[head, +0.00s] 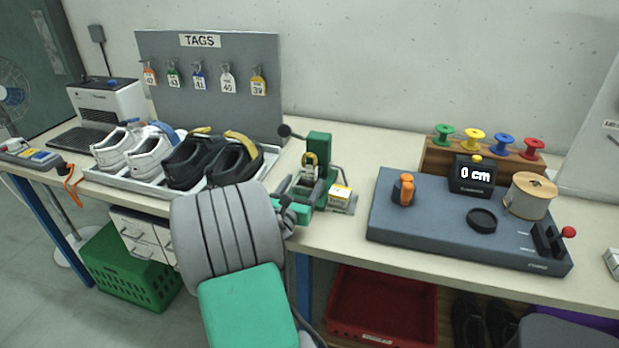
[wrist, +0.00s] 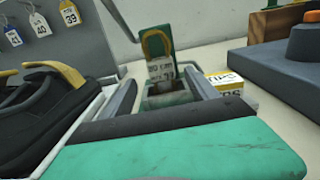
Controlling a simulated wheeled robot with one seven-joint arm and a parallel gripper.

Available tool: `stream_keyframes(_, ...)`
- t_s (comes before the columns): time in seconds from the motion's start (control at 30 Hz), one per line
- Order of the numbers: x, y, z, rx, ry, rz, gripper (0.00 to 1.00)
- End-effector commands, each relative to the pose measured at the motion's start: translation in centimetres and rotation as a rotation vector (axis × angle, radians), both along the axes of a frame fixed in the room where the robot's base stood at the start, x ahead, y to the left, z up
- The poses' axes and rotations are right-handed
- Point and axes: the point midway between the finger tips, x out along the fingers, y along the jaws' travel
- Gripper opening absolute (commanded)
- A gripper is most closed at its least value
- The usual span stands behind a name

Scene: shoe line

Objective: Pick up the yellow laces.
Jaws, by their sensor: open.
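A yellow loop with a pale band below it, which looks like the yellow laces (head: 310,159), is against an upright green block; it also shows in the wrist view (wrist: 157,44). My gripper (head: 307,187) is low over the table in front of this block. In the wrist view, my open gripper (wrist: 160,78) has its two grey fingers either side of the banded lower part of the loop, which appears beyond the fingertips. I cannot tell whether anything touches. The lower end of the loop is partly hidden.
A small box with a yellow label (head: 341,193) is close by my right finger. A white tray (head: 118,182) with black and white shoes stands left. A grey-blue console (head: 430,230) stands right. Coloured spools (head: 473,139) sit behind the console. A tag board (head: 215,105) stands behind.

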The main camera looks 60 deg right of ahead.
Motion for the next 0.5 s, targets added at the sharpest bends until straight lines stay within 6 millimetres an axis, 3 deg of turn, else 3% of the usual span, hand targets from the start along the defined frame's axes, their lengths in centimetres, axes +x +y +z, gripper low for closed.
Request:
stream_keyframes(0.2, 0.1, -3.6, 0.0, 0.001, -0.002, -0.002, 0.68)
stream_keyframes(0.43, 0.3, -3.9, 0.0, 0.001, -0.004, 0.001, 0.68)
stream_keyframes(0.5, 0.3, -3.9, 0.0, 0.002, -0.004, 0.001, 0.63)
